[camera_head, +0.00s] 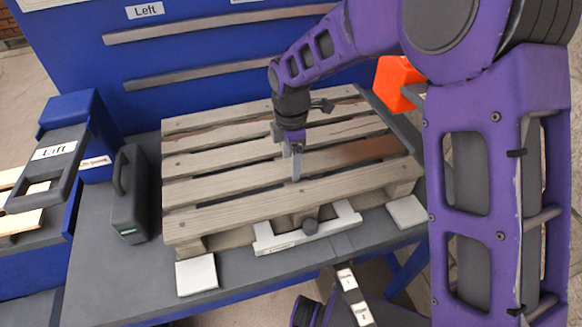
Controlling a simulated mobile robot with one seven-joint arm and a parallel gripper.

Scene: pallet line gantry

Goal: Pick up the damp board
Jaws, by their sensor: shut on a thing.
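A wooden pallet (235,218) with several slats lies on the grey bench. One slat, second from the front edge, has a darker, reddish-brown stretch at its right part; this looks like the damp board (365,151). My gripper (296,167) points down over the middle of the pallet, at this slat. Its jaws are shut on the slat, with one grey finger showing at the slat's front side. The other finger is mostly hidden behind the wrist. The slat appears to lie level in line with its neighbours; I cannot tell whether it is clear of the pallet.
A dark case (129,195) stands at left, beside a blue "Lift" unit (70,125). An orange block (396,80) is behind right.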

